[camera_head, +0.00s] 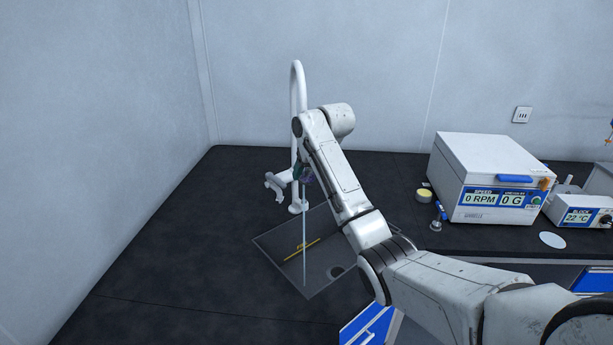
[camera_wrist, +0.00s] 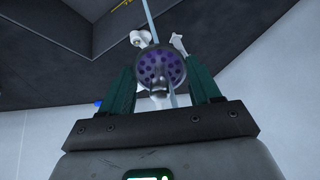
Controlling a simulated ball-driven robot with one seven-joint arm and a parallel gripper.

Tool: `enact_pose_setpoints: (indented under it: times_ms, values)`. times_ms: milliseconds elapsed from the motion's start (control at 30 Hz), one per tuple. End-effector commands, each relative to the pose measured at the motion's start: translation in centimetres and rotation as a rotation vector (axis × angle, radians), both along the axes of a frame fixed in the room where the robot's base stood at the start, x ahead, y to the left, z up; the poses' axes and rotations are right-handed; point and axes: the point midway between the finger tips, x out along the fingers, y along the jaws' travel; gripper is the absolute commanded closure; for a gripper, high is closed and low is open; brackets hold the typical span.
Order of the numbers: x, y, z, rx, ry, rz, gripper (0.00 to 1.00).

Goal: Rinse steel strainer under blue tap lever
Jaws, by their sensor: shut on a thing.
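The steel strainer (camera_wrist: 160,68) is a small round perforated cup with purple showing in its holes. My gripper (camera_wrist: 162,88) has green fingers and is shut on the strainer. In the head view my gripper (camera_head: 303,174) is beside the white gooseneck tap (camera_head: 297,85), above the sink, and the strainer (camera_head: 309,178) shows only as a small purple patch. A thin pale-blue water stream (camera_head: 304,240) falls into the sink; in the wrist view the stream (camera_wrist: 171,90) crosses the strainer's outline. A small blue piece (camera_wrist: 98,104) beside the left finger may be the tap lever, mostly hidden.
The dark sink (camera_head: 270,252) holds a yellow strip (camera_head: 301,250) and a round drain (camera_head: 336,271). A white centrifuge (camera_head: 487,165), a heating block (camera_head: 580,212) and a small yellow-topped jar (camera_head: 424,195) stand at right. The bench left of the sink is clear.

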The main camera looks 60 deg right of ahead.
Motion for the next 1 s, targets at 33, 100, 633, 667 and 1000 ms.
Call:
enact_pose_setpoints:
  times_ms: [33,100,633,667,1000]
  values:
    - [-0.1,-0.1,0.0,0.000,-0.001,-0.001,0.73]
    - [-0.2,-0.3,0.0,0.000,0.000,-0.001,0.73]
    - [-0.7,-0.9,0.0,-0.001,-0.001,0.000,0.73]
    - [-0.9,-0.8,0.0,-0.001,-0.001,0.000,0.73]
    - [-3.1,0.3,0.0,0.000,-0.001,-0.001,0.73]
